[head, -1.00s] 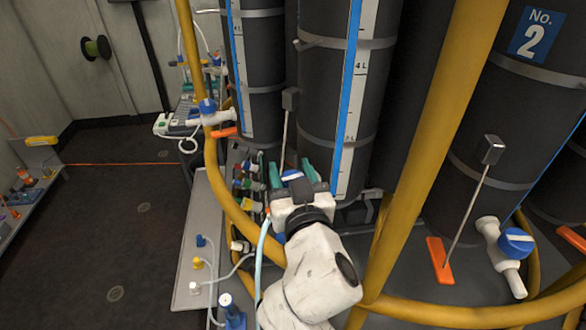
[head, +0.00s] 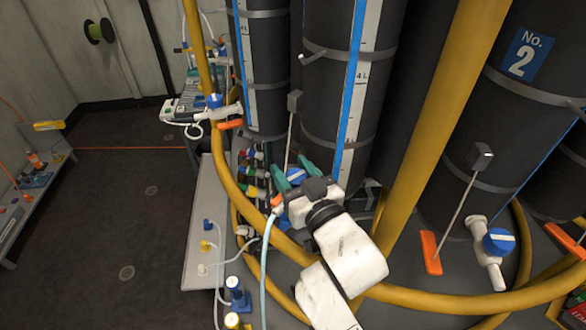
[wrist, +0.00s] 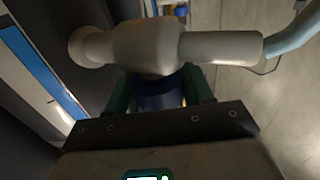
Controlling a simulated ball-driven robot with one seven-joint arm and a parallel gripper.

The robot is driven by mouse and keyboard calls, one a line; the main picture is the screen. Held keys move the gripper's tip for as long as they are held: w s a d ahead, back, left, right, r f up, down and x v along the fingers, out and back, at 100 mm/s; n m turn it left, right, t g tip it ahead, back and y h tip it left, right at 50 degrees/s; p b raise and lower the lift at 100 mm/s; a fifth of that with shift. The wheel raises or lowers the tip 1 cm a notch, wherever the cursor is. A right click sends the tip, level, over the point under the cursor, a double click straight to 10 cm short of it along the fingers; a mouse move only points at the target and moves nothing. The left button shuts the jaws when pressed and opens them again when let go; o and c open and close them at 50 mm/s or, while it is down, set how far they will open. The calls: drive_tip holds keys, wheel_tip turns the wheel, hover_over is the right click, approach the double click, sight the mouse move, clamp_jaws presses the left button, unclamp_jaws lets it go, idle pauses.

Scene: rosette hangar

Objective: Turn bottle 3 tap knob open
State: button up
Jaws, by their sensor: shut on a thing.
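The tall black bottle (head: 337,100) in the middle has a blue-and-white litre scale; no number shows on it. My gripper (head: 296,176) is in front of its lower part, with green fingers on either side of a blue tap knob (head: 295,174). In the wrist view the fingers are closed on the blue knob (wrist: 160,98), which is dark and partly covered. The white tap body (wrist: 145,45) lies across the top of that view, with a pale hose at its right end. How far the knob is turned cannot be told.
A yellow rail (head: 262,215) curves round the bottles, and a thick yellow post (head: 440,120) stands right of my arm. Bottle No. 2 (head: 495,125) has its own white tap with a blue knob (head: 498,241). A grey bench (head: 200,225) and open floor lie left.

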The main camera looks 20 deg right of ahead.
drive_tip(key=o, duration=1)
drive_tip(key=shift+c, duration=0.2)
drive_tip(key=s+b, duration=0.1)
drive_tip(key=s, duration=0.9)
drive_tip(key=shift+s+b, duration=0.35)
drive_tip(key=shift+b, duration=0.05)
drive_tip(key=shift+d, duration=0.1)
drive_tip(key=shift+c, duration=0.3)
